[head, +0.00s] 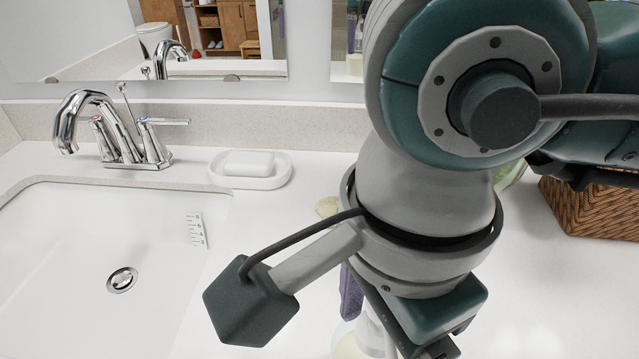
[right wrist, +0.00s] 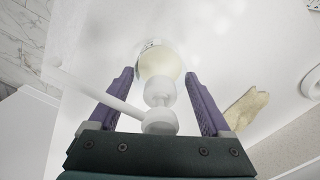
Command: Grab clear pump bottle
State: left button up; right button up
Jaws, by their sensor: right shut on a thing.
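The clear pump bottle (right wrist: 160,62) shows in the right wrist view, with pale yellowish contents and a white pump head (right wrist: 160,121) toward the camera. My right gripper (right wrist: 159,76) has its two purple fingers on either side of the bottle and is shut on it. In the head view my right arm hides most of the bottle; a pale part of it (head: 350,347) shows at the bottom edge, below a purple finger. My left gripper is in neither view.
A white sink basin (head: 80,250) with a chrome faucet (head: 122,135) is at left. A soap dish (head: 250,182) holds a white bar (head: 249,162). A beige object (head: 327,206) lies behind my arm. A wicker basket (head: 592,207) stands at right. Front-right counter is clear.

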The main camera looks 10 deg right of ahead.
grip_shut()
jog(key=shift+r, duration=0.1)
dwell(0.3)
